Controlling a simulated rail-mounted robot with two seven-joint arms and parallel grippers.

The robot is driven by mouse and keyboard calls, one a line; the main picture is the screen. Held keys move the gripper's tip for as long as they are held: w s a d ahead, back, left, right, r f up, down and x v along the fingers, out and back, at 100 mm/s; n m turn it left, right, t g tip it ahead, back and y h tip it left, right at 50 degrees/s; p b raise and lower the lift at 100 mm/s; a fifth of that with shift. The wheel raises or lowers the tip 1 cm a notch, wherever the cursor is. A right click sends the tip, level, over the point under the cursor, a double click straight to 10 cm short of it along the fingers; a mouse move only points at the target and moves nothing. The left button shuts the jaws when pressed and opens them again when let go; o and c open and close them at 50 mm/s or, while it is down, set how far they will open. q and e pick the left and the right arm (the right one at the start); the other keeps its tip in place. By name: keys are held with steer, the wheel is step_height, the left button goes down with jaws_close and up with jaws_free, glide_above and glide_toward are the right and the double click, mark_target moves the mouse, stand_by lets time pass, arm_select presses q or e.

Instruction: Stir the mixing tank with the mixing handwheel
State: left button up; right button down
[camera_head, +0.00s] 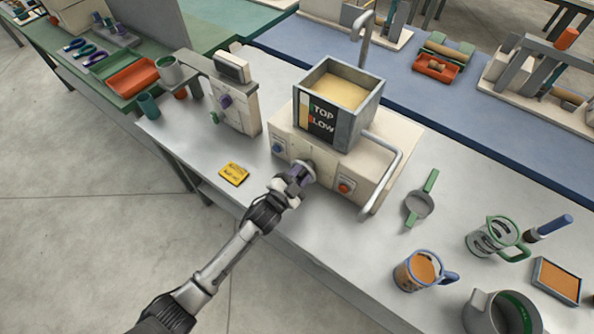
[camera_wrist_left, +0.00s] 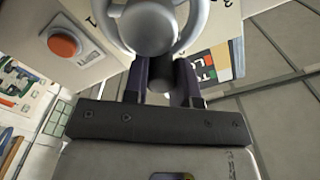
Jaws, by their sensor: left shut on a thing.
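The mixing handwheel is on the body's front face, mostly covered by my gripper in the head view. In the left wrist view the grey handwheel (camera_wrist_left: 150,28) shows its round hub and part of its rim. My left gripper (camera_head: 299,176) is shut on the handwheel; its dark fingers (camera_wrist_left: 166,75) reach up to the wheel. My right gripper is not in view.
A red button (camera_head: 345,187) and a blue button (camera_head: 278,148) flank the wheel. A curved metal handle (camera_head: 388,178) stands at the body's right. A yellow card (camera_head: 234,174) lies left on the table. A sieve (camera_head: 419,204) and an orange-filled jug (camera_head: 421,270) stand right.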

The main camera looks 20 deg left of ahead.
arm_select(q)
steer(key=shift+d+f+m, duration=0.1)
steer(key=shift+d+m, duration=0.15)
steer(key=shift+m, duration=0.45)
steer(key=shift+s, duration=0.1)
steer(key=o, duration=0.9)
steer(key=p+v, duration=0.1)
steer(key=v, duration=1.2)
steer(key=shift+s+a, duration=0.1)
steer(key=shift+s, duration=0.25)
